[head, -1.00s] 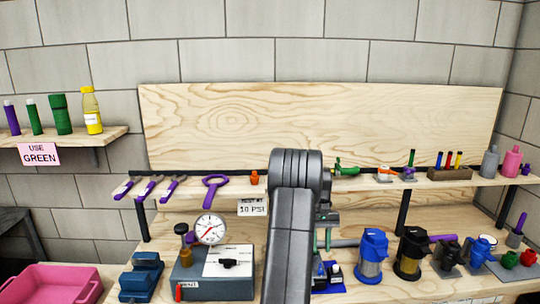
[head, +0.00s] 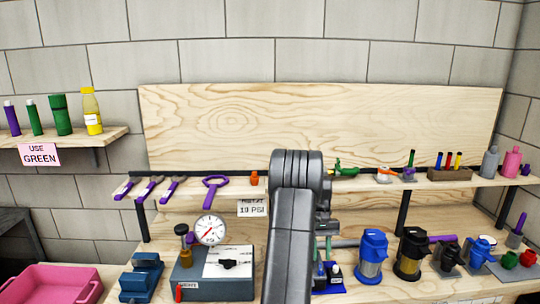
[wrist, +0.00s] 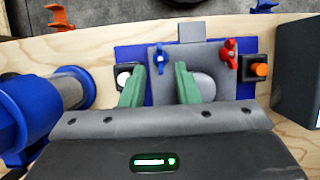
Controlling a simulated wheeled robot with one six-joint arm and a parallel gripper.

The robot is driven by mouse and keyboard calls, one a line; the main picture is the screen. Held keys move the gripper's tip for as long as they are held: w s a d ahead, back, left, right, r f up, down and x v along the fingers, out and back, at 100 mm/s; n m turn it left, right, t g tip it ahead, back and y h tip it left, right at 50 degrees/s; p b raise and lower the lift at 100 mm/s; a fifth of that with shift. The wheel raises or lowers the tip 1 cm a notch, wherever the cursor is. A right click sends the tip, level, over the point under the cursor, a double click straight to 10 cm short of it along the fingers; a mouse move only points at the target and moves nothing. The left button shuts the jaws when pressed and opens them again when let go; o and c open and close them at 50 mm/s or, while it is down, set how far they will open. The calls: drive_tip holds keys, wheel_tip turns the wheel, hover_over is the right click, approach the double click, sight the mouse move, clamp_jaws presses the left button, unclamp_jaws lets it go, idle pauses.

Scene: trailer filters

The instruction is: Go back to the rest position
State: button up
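My gripper (wrist: 157,85) shows in the wrist view with two green fingers spread apart and nothing held between them. A blue wing valve (wrist: 159,56) and a red wing valve (wrist: 228,54) sit on that fixture. A rounded grey part is beside the right finger. In the head view my arm stands upright in front of the bench and hides most of the gripper and part of the blue mat (head: 335,290).
Blue filter housing (head: 371,256) and black filter housing (head: 410,252) stand right of my arm. A grey gauge box (head: 212,287) is to its left. The shelf (head: 440,184) behind holds tools and bottles. A pink bin (head: 55,284) is at lower left.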

sight(321, 267)
drive_tip(key=x, duration=0.3)
drive_tip(key=shift+s+f, duration=0.25)
drive_tip(key=shift+a+f+n, duration=0.1)
drive_tip(key=shift+f+n, duration=0.15)
drive_tip(key=shift+n, duration=0.15)
drive_tip(key=n+h+b, duration=0.1)
drive_tip(key=n, duration=0.2)
drive_tip(key=n+t+h, duration=0.1)
drive_tip(key=n, duration=0.2)
drive_tip(key=shift+a+h+b, duration=0.2)
drive_tip(key=shift+h+b, duration=0.1)
drive_tip(key=shift+b, duration=0.05)
drive_tip(key=shift+s+n+t+h+b, duration=0.1)
drive_tip(key=shift+n+t+h+b, duration=0.15)
drive_tip(key=shift+n, duration=0.7)
drive_tip(key=shift+s+n+t+h+b, duration=0.15)
drive_tip(key=shift+n+b, duration=0.2)
drive_tip(key=shift+n, duration=0.6)
drive_tip(key=shift+w+r, duration=0.1)
drive_tip(key=shift+w, duration=0.05)
